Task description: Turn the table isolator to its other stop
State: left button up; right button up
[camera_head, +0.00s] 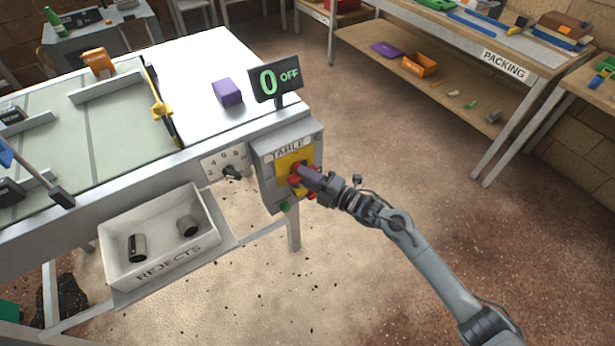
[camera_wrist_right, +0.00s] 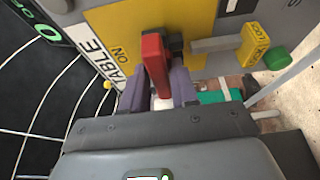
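The table isolator is a grey box (camera_head: 262,178) labelled TABLE at the table's near right corner. It has a yellow plate (camera_head: 285,160) and a red handle (camera_head: 295,178). In the right wrist view the red handle (camera_wrist_right: 154,60) stands between the purple fingers of my right gripper (camera_wrist_right: 160,85). The fingers look closed against both its sides. The word ON shows on the yellow plate (camera_wrist_right: 120,25) to the left of the handle. In the head view my right gripper (camera_head: 305,178) covers part of the handle. My left gripper is not in view.
A display (camera_head: 275,80) above the box reads 0 OFF. A yellow lock tag (camera_wrist_right: 254,44) and green button (camera_wrist_right: 275,59) sit beside the handle. A black dial (camera_head: 231,172) and REJECTS bin (camera_head: 180,255) are to the left.

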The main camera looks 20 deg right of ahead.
grip_shut()
jog(key=shift+m, duration=0.4)
jog(key=m+t+h+p, duration=0.1)
jog(key=m+t, duration=0.1)
jog(key=m, duration=0.5)
jog(key=m+t+h, duration=0.2)
jog(key=m, duration=0.5)
jog(key=m+t+h+p, duration=0.1)
jog(key=m+t+h, duration=0.1)
jog(key=m, duration=0.5)
jog(key=shift+a+f+t+p, duration=0.3)
jog(key=shift+t+p, duration=0.05)
jog(key=shift+t, duration=0.15)
jog(key=shift+m, duration=0.5)
jog(key=shift+o, duration=1.8)
grip_release()
jog(key=shift+s, duration=0.15)
